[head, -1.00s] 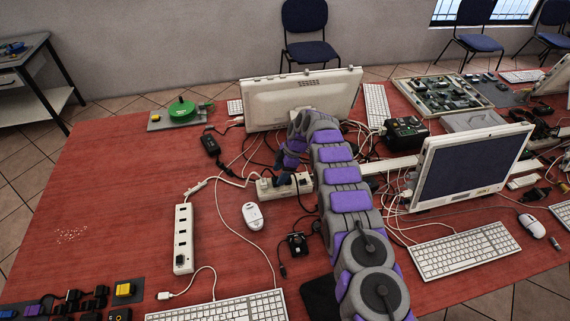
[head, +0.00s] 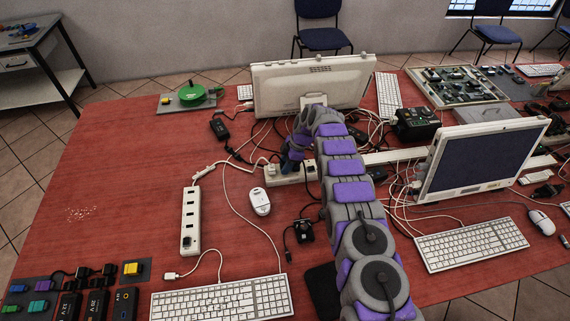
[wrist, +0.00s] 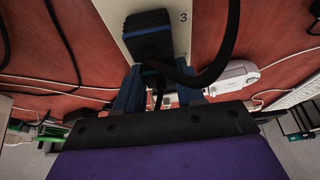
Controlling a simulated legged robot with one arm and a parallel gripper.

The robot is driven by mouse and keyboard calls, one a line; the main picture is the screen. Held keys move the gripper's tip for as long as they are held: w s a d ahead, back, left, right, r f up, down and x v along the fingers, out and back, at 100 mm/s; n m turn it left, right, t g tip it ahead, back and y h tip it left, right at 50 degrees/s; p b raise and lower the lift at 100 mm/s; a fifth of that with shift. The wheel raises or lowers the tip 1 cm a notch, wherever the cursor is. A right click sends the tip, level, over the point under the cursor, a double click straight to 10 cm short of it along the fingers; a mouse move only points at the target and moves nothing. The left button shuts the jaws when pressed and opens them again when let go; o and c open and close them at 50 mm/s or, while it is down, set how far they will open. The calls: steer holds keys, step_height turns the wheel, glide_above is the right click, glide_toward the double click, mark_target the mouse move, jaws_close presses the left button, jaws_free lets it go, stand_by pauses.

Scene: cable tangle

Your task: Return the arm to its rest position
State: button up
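My arm reaches forward over the red table, and my gripper (head: 288,166) is low at the white power strip (head: 312,170) in front of the back monitor. In the wrist view, the blue fingers of my gripper (wrist: 160,92) stand apart with a gap between them. A black plug (wrist: 148,36) sits at the strip (wrist: 185,45) beside the printed number 3, just past the fingertips. A thick black cable curves from the plug across the right finger. I see no plug clamped between the fingers. The fingertips are mostly hidden in the head view.
The back monitor (head: 308,88) stands beyond my gripper, and another monitor (head: 482,160) is at right. Loose cables surround the strip. A second strip (head: 190,220), a mouse (head: 260,201) and a keyboard (head: 222,299) are nearer. The table's left part is fairly clear.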

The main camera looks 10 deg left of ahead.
jaws_close()
steer(key=shift+r, duration=0.1)
stand_by(0.3)
steer(key=shift+w+a+r, duration=0.1)
steer(key=shift+r, duration=0.05)
steer(key=shift+r, duration=1.3)
steer(key=shift+c, duration=0.2)
jaws_free()
jaws_close()
